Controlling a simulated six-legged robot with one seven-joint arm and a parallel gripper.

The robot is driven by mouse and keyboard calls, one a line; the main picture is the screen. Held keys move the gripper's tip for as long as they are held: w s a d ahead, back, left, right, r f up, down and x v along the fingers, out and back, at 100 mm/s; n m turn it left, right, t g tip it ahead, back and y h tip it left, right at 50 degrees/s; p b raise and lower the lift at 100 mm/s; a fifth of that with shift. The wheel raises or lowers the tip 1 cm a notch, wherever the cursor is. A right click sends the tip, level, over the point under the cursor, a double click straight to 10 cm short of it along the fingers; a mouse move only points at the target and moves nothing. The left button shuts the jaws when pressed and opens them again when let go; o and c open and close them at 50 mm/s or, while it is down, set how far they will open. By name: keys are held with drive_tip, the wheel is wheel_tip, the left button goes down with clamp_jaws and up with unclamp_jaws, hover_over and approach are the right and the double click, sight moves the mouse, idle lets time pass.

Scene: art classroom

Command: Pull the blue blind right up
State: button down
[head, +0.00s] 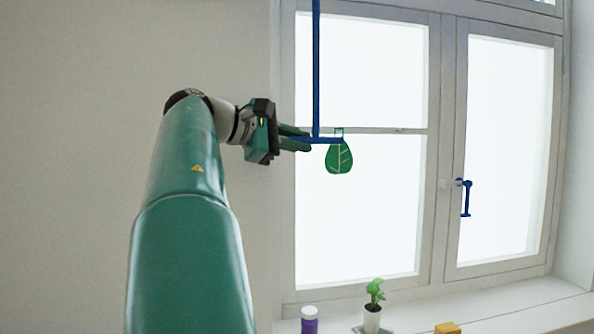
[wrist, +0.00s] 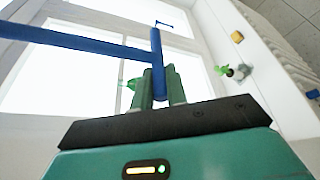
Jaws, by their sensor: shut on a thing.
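A thin blue pull rod (head: 316,70) hangs upright in front of the window and runs out of the top of the head view. A blue crossbar (head: 328,140) sits at its lower end. My gripper (head: 301,142) is shut on the left part of this crossbar. In the wrist view the green fingers (wrist: 162,88) close around the crossbar (wrist: 156,48), and the rod (wrist: 75,39) leads off to the left. No cloth of the blue blind shows in either view; its upper part is out of frame.
A green leaf ornament (head: 339,157) hangs just right of the crossbar. The window has a blue handle (head: 466,197). On the sill (head: 500,308) stand a purple jar (head: 309,322), a small potted plant (head: 373,310) and a yellow block (head: 447,328). Bare wall (head: 70,150) lies left.

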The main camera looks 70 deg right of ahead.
sight(313, 127)
drive_tip(key=shift+s+r, duration=0.15)
drive_tip(key=shift+r, duration=1.45)
drive_tip(key=c, duration=1.4)
unclamp_jaws()
drive_tip(key=shift+f, duration=0.1)
drive_tip(key=v, duration=1.4)
drive_tip(key=shift+d, duration=0.1)
